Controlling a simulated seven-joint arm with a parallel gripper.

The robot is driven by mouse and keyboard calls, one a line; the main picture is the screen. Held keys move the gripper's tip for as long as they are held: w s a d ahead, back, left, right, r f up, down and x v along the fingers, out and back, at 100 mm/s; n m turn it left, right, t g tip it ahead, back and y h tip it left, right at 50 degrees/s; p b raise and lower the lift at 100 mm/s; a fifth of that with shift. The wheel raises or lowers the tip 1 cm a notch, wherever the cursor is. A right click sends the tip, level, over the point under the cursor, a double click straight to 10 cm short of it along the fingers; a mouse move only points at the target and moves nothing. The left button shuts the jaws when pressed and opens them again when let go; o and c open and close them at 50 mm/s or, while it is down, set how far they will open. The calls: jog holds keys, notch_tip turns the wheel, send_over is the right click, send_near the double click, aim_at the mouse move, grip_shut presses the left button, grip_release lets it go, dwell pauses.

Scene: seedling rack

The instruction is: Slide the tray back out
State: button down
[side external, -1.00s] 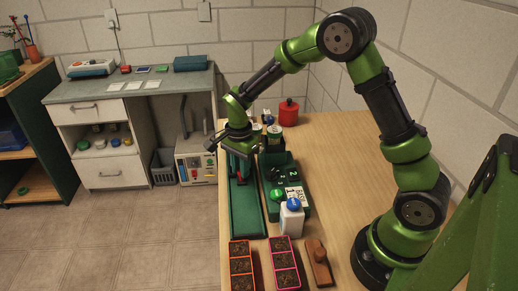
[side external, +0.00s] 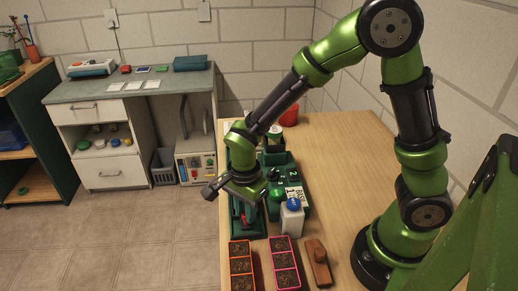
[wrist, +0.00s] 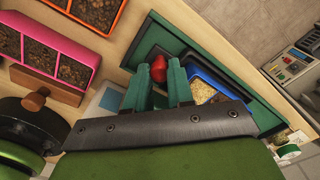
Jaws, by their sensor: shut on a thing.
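My gripper (wrist: 160,78) is shut on a red knob (wrist: 158,70), which shows between its two green fingertips. In the side view my gripper (side external: 244,212) is low over the near half of a long green channel (side external: 247,235) at the table's left edge. A blue tray (wrist: 196,72) with pale grainy contents lies in the green channel beside the fingers in the wrist view. The fingers hide part of the tray, and I cannot see how it joins the knob. In the side view my wrist covers the tray.
An orange-rimmed soil tray (side external: 241,266), a pink-rimmed one (side external: 284,262) and a wooden block with a knob (side external: 318,262) lie at the near end. A white bottle with a blue cap (side external: 292,217) stands right of the channel, by a green rack (side external: 303,204). The table's right side is clear.

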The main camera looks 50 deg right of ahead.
jog(key=shift+s+a, duration=0.6)
jog(key=shift+s, duration=0.05)
jog(key=c, duration=1.3)
grip_release()
jog(key=shift+a, duration=0.1)
jog(key=shift+o, duration=0.3)
jog(key=shift+w+r, duration=0.1)
jog(key=shift+r, duration=0.2)
notch_tip(320, 180, up, 16)
jog(key=shift+r, duration=0.2)
